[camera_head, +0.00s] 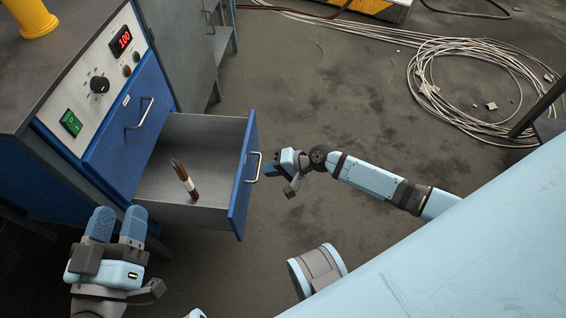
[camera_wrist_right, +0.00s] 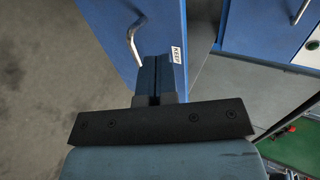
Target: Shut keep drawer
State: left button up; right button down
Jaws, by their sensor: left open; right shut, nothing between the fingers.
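The keep drawer (camera_head: 245,178) has a blue front and grey walls, and is pulled well out of the blue cabinet in the head view. A brush-like item (camera_head: 185,181) with a brown and white handle is inside it. In the right wrist view, the drawer front (camera_wrist_right: 115,55) carries a silver handle (camera_wrist_right: 136,42) and a white "KEEP" label (camera_wrist_right: 176,54). My right gripper (camera_head: 270,170) is shut and empty at the outer face of the front, beside the handle; contact is unclear. Its fingers also show in the wrist view (camera_wrist_right: 158,72).
A second, closed blue drawer (camera_head: 125,115) is on the cabinet, below a control panel (camera_head: 90,85) with a red display reading 100. A yellow cylinder (camera_head: 32,17) stands on top. Coiled cable (camera_head: 470,85) lies on the floor at upper right.

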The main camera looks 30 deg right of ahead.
aim_at(242, 171)
jog(key=w+a, duration=0.1)
jog(key=a, duration=0.1)
jog(key=w+a+f+b, duration=0.1)
jog(key=w+a, duration=0.1)
jog(key=shift+a+f, duration=0.1)
jog(key=shift+a, duration=0.1)
pick_arm(q)
notch_tip(242, 171, down, 3)
jog(key=shift+r+g, duration=0.2)
jog(key=shift+g, duration=0.3)
pick_arm(e)
jog(key=shift+w+a, duration=0.25)
jog(key=shift+a, duration=0.05)
